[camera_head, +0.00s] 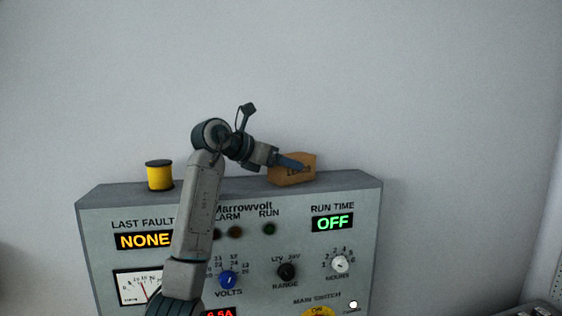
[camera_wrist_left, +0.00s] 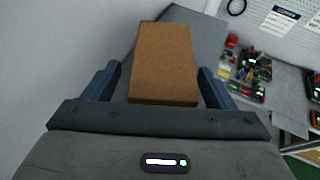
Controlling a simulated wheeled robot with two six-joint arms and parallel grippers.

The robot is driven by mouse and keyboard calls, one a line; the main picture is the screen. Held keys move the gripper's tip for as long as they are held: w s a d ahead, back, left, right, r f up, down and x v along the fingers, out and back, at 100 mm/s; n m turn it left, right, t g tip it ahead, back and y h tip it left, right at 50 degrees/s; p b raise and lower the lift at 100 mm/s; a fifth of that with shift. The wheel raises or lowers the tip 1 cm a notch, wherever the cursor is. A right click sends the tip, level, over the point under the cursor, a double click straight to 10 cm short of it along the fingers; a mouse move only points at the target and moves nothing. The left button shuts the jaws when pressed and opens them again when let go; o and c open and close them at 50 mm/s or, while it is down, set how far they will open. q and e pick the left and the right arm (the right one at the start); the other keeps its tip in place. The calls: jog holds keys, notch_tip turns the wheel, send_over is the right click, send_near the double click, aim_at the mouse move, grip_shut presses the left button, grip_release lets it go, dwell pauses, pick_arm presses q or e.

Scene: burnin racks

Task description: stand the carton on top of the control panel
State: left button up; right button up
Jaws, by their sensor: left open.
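The brown carton (camera_head: 298,174) rests on the top of the grey control panel (camera_head: 330,192), right of its middle. My left gripper (camera_head: 292,163) is at the carton, with one blue finger showing in front of it in the head view. In the left wrist view the carton (camera_wrist_left: 163,62) lies between the two blue fingers of the left gripper (camera_wrist_left: 157,80). The jaws are open, with a gap visible on each side of the carton. My right gripper is not in view.
A yellow spool (camera_head: 160,176) with dark ends stands on the panel's top at the left. A plain wall (camera_head: 400,80) rises behind the panel. The panel's top right of the carton is clear. The left wrist view shows a bench with coloured parts (camera_wrist_left: 243,68).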

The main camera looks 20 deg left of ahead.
pick_arm(q)
jog(key=shift+r, duration=0.2)
jog(key=shift+s+a, duration=0.1)
jog(key=shift+s, duration=0.1)
jog(key=b+v, duration=0.6)
jog(key=v, duration=0.4)
jog(key=shift+s+a+b, duration=0.25)
jog(key=shift+b, duration=0.1)
jog(key=shift+s+a+r, duration=0.15)
jog(key=shift+s+r, duration=0.15)
jog(key=shift+s, duration=0.1)
